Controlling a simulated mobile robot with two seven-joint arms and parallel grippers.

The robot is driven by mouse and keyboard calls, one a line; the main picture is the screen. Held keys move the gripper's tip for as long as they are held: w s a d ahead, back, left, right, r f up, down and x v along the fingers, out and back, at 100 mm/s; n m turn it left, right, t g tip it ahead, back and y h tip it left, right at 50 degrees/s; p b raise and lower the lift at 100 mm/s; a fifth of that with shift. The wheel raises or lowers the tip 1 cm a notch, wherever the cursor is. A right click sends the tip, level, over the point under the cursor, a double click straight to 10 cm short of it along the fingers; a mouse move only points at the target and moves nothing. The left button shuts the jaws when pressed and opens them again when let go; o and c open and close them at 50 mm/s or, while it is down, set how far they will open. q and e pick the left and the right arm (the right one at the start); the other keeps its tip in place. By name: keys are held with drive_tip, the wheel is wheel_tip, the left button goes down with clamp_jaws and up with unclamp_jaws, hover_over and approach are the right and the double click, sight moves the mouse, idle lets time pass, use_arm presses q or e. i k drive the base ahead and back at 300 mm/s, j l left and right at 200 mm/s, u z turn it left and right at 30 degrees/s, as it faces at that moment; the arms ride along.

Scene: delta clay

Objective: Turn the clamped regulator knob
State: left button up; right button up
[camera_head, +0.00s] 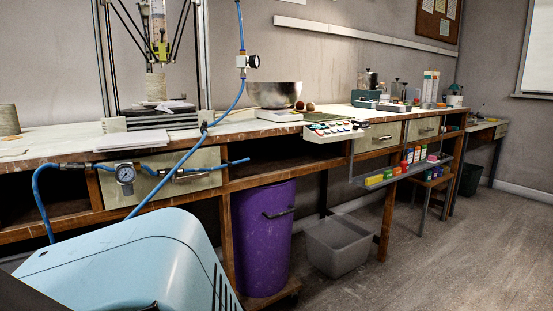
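A regulator with a round white-faced gauge (125,173) sits at the front of the workbench, just below its top edge at left. Blue hose (42,200) joins it on both sides. Its knob is too small to make out clearly, and I cannot tell how it is clamped. A second fitting with a small round dial or knob (253,62) hangs on the upright blue hose above the bench. Neither of my grippers shows in the head view.
A purple bin (262,240) and a grey tub (338,246) stand below. The floor at right is clear.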

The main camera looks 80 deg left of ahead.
sight(127, 189)
drive_tip(key=u, duration=2.55)
drive_tip(key=k+j+z, duration=0.3)
drive_tip(key=i+l, duration=0.05)
drive_tip(key=i, duration=0.05)
